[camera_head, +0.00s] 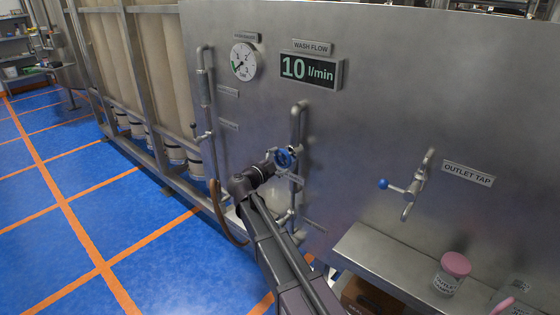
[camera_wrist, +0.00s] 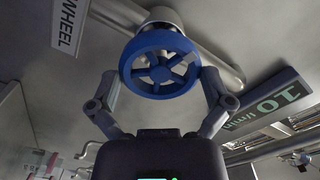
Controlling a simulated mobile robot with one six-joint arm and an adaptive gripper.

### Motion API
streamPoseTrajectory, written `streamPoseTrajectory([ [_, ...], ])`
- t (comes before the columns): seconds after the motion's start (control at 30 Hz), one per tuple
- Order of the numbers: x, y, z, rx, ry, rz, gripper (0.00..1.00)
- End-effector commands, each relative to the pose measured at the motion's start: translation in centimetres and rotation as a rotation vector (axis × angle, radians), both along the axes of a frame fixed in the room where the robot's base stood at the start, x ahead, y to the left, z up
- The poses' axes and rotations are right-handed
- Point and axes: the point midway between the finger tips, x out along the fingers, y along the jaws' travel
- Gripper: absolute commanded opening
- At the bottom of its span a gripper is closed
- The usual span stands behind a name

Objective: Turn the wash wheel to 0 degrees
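The wash wheel (camera_head: 283,158) is a small blue handwheel with spokes on the steel panel's pipework, below the flow display. In the wrist view the wheel (camera_wrist: 160,63) sits upper centre, face towards the camera. My gripper (camera_head: 273,160) is right at it, reaching in from the lower left. In the wrist view my gripper (camera_wrist: 160,78) has its two fingers spread to either side of the rim, very close to it. Whether both fingertips press on the rim cannot be made out. The wash flow display (camera_head: 311,70) reads 10 l/min.
A round gauge (camera_head: 244,61) sits left of the display. A vertical pipe (camera_head: 298,125) runs beside the wheel. The outlet tap (camera_head: 410,187) with a blue knob is to the right. A pink-lidded jar (camera_head: 451,273) stands on the steel shelf (camera_head: 390,255). Blue floor at left is clear.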

Motion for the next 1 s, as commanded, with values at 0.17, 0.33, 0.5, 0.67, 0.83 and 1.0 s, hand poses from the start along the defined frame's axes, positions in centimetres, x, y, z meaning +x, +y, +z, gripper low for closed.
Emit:
streamPoseTrajectory([
  [0.17,-0.3,0.2,0.0,-0.001,0.001,0.000,1.00],
  [0.33,-1.1,0.8,0.0,0.000,0.001,0.001,1.00],
  [0.5,-1.7,1.3,0.0,-0.001,0.001,0.000,1.00],
  [0.67,-1.8,1.4,0.0,-0.002,0.001,0.000,1.00],
  [0.83,-1.8,1.4,0.0,-0.002,0.001,0.000,1.00],
  [1.0,-1.8,1.4,0.0,-0.066,0.052,0.000,1.00],
])
